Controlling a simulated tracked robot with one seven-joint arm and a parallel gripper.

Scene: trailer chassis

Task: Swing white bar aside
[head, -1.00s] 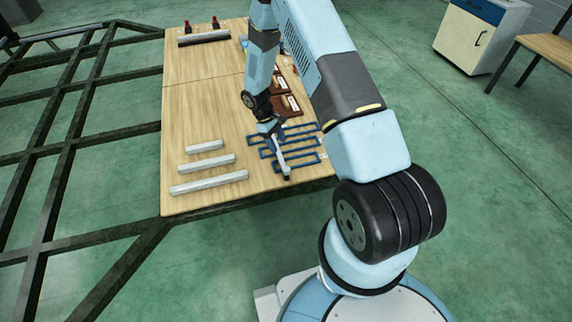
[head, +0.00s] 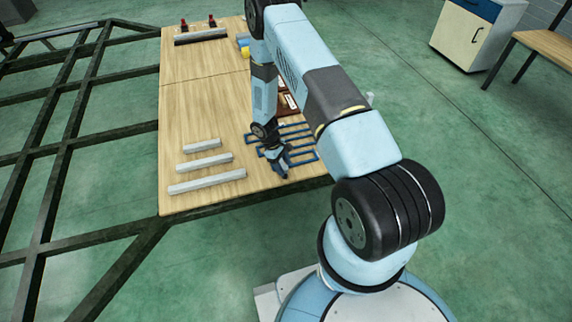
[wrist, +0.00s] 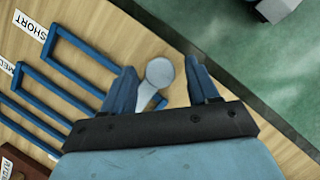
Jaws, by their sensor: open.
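The white bar (wrist: 158,74) shows in the wrist view as a pale rounded end with a narrower part running back under my gripper. It lies across the blue slot frames' end of the table. My gripper (wrist: 160,68) is open, with one blue finger on each side of the rounded end and gaps visible. Whether the fingers touch the bar lower down is hidden. In the head view my gripper (head: 283,172) is low at the table's near right edge and covers most or all of the bar.
Blue slot frames (head: 301,155) lie beside my gripper; the wrist view shows a SHORT label (wrist: 30,32) by them. Three grey bars (head: 207,181) lie on the table (head: 200,105) to the left. Dark chassis beams (head: 75,120) stand left of it.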

